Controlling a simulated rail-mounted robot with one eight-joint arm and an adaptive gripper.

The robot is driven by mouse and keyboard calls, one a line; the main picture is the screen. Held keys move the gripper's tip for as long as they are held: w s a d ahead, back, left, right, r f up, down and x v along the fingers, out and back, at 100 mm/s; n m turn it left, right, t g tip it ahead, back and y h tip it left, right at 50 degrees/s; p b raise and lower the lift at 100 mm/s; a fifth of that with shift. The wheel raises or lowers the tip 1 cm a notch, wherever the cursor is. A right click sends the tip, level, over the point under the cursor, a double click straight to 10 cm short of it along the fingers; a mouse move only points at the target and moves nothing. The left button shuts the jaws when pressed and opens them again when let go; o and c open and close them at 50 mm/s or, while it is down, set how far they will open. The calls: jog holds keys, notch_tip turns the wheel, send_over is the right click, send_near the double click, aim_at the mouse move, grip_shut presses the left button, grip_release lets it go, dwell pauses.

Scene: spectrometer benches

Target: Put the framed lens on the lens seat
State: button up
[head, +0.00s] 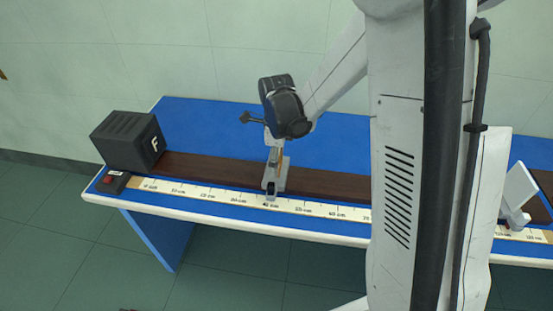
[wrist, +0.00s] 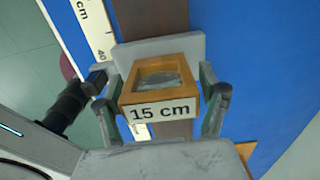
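The framed lens (wrist: 160,88) shows in the wrist view as a square wooden frame with a "15 cm" label and glass inside. My gripper (wrist: 161,92) has a finger against each side of the frame and appears shut on it. A grey seat (wrist: 152,47) shows just beyond the frame over the dark rail; whether the lens touches it I cannot tell. In the head view my gripper (head: 276,150) points down above the grey seat (head: 271,186) near the 40 cm mark; the lens is mostly hidden there by the gripper.
The blue bench (head: 205,118) carries a dark wooden rail (head: 215,172) and a centimetre scale (head: 215,195). A black lamp box marked F (head: 128,140) and a red switch (head: 110,181) are at the left end. A white screen (head: 517,188) stands at the right.

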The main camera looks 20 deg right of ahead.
notch_tip(320, 180, up, 12)
jog(key=shift+f+p, duration=0.1)
jog(key=shift+p, duration=0.3)
jog(key=shift+s+r, duration=0.2)
jog(key=shift+r, duration=0.25)
jog(key=s+r+n+t, duration=0.3)
jog(key=s+r+n, duration=0.1)
jog(key=s+n, duration=0.6)
jog(key=s+r+n+t, duration=0.4)
jog(key=s+n, duration=0.6)
jog(key=n, duration=0.3)
jog(key=shift+s+n, duration=0.3)
dwell(1.2)
